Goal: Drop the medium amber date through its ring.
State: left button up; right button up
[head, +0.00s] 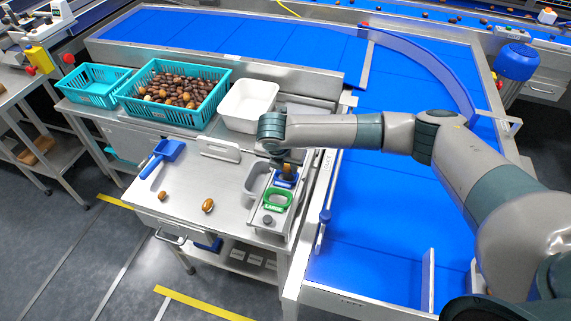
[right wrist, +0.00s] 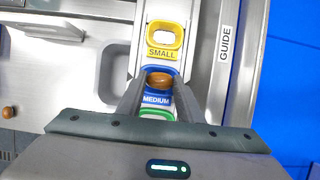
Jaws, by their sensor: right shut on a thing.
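My right gripper (head: 287,169) is shut on an amber-brown date, which shows between its fingertips in the right wrist view (right wrist: 159,79). The gripper points down at the grading gauge. The date appears over the opening of the blue MEDIUM ring (right wrist: 157,99); its exact height above the ring cannot be told. The blue ring partly shows under the gripper in the head view (head: 285,182). The yellow SMALL ring (right wrist: 164,40) lies beyond it, and the green LARGE ring (head: 277,199) is on the near side. My left gripper is not in view.
Two loose dates, one small (head: 162,196) and one larger (head: 208,205), lie on the steel table (head: 190,225) near a blue scoop (head: 163,154). A teal crate of dates (head: 133,109) and a white bin (head: 247,105) stand behind. A guide rail (right wrist: 225,45) borders the gauge's right.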

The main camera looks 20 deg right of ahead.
dwell(0.4)
jog(key=o, duration=0.8)
jog(key=shift+c, duration=0.2)
jog(key=shift+r+p, duration=3)
jog(key=shift+r, duration=0.05)
jog(key=shift+s+f, duration=0.1)
jog(key=shift+s, duration=0.05)
